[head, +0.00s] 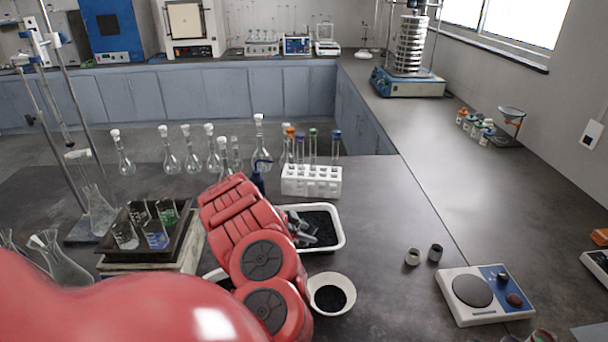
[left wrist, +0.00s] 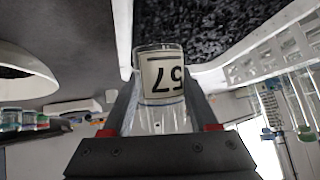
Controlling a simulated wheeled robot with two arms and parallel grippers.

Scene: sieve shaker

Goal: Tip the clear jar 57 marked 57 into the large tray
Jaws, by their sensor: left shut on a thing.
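The clear jar 57 (left wrist: 161,75) shows its white label, with the number upside down in the left wrist view. That view is itself turned over, with the bench at its top, so the jar looks roughly upright. My left gripper (left wrist: 158,110) is shut on it. In the head view my left gripper (head: 300,228) is over the large white tray (head: 342,240), which has dark granules in it. The tray also shows in the left wrist view (left wrist: 250,47), close to the jar. I cannot tell what the jar holds. My right gripper is not in view.
A white bowl (head: 341,309) with dark granules stands just in front of the tray. A white tube rack (head: 312,181) stands right behind it.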

